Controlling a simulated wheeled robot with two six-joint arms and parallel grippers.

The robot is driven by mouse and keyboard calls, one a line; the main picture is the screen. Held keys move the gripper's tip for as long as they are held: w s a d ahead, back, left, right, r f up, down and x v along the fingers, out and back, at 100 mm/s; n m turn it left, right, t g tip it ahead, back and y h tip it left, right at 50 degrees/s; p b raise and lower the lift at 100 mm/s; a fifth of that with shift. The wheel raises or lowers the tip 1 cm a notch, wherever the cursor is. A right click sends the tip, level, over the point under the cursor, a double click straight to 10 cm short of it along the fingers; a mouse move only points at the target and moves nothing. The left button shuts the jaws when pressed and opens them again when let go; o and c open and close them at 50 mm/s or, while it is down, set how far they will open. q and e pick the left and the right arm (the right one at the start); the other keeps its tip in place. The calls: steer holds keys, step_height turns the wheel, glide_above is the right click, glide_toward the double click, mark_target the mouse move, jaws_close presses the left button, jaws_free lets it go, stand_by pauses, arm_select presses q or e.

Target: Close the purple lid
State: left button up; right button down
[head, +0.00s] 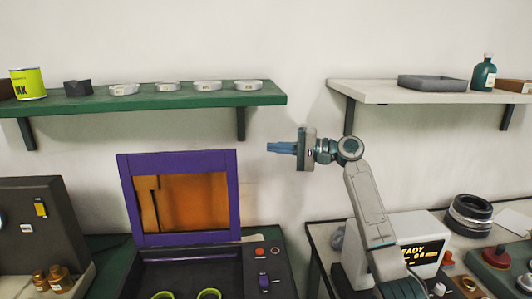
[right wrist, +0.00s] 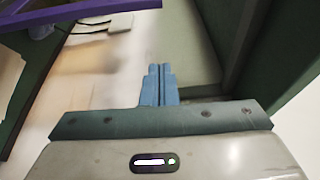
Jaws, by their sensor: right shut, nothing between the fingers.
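The purple lid (head: 184,240) stands open and upright in the head view, with an orange see-through window in its frame. It rises from the back of a black machine box (head: 205,262). A purple edge, probably the lid, crosses the top left of the right wrist view (right wrist: 75,12). My right gripper (head: 270,148) is shut and empty. It is in the air above and to the right of the lid, pointing left, apart from it. Its blue fingers lie together in the right wrist view (right wrist: 160,72). My left gripper is not in view.
A green shelf (head: 190,99) with several rings hangs above the lid. A pale shelf (head: 375,93) with a grey tray (head: 432,82) is at the right. Two yellow-green rings (head: 208,294) sit in the box. A display unit (head: 412,253) stands on the right table.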

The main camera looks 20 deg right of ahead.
steer(key=x, duration=0.9)
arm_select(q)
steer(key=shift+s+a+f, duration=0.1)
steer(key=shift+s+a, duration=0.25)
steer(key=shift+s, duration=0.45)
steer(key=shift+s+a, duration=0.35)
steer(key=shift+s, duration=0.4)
arm_select(e)
steer(key=shift+s+a, duration=0.25)
steer(key=shift+s, duration=0.8)
steer(key=shift+s+a, duration=0.25)
steer(key=shift+s, duration=0.75)
